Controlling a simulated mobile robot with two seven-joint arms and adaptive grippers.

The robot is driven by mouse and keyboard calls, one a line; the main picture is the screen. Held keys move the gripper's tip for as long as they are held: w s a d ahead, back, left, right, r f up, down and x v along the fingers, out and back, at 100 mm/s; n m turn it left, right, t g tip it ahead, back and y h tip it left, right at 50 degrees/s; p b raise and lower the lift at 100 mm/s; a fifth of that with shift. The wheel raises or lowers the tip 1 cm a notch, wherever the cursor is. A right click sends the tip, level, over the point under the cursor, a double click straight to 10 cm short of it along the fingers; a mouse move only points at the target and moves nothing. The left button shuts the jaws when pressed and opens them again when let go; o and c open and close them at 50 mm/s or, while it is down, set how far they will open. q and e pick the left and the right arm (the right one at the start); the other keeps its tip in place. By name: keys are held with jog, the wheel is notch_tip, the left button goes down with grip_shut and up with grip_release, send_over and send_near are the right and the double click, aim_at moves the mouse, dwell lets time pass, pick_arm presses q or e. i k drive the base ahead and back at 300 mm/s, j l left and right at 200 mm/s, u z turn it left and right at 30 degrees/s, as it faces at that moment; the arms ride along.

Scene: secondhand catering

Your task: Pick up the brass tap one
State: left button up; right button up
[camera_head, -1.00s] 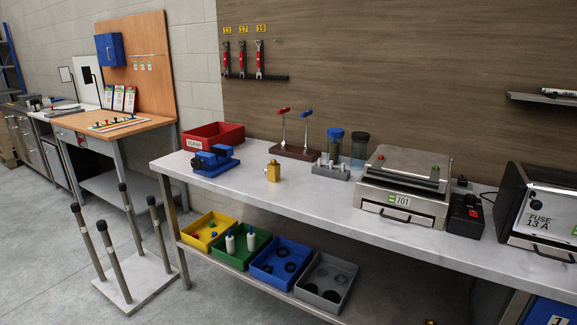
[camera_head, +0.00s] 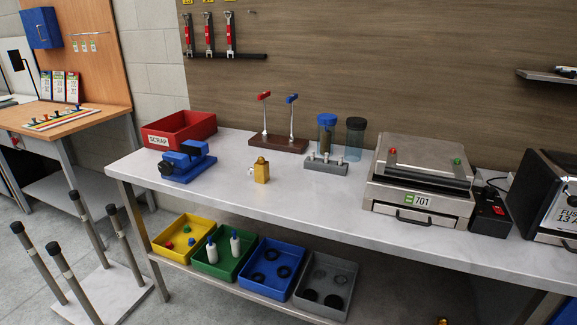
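A small brass tap-like block (camera_head: 262,171) stands upright on the grey worktop, with a pale round part on its left side. It is right of the blue vise (camera_head: 186,162) and in front of the dark red stand (camera_head: 278,143) with two levers, one red-topped and one blue-topped. Nothing touches it. Neither of my grippers shows in the head view.
The long workbench (camera_head: 340,201) has bare space around the brass piece. A red scrap bin (camera_head: 180,129), a grey block with pegs (camera_head: 326,164), two cylinders and a press marked 701 (camera_head: 421,178) stand behind or beside it. Several coloured trays sit on the lower shelf.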

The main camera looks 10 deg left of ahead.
aim_at(261, 171)
jog(key=i+j+z, duration=0.25)
jog(key=j+z, duration=0.2)
jog(key=i+j+z, duration=0.1)
jog(key=j+z, duration=0.15)
jog(key=j, duration=0.1)
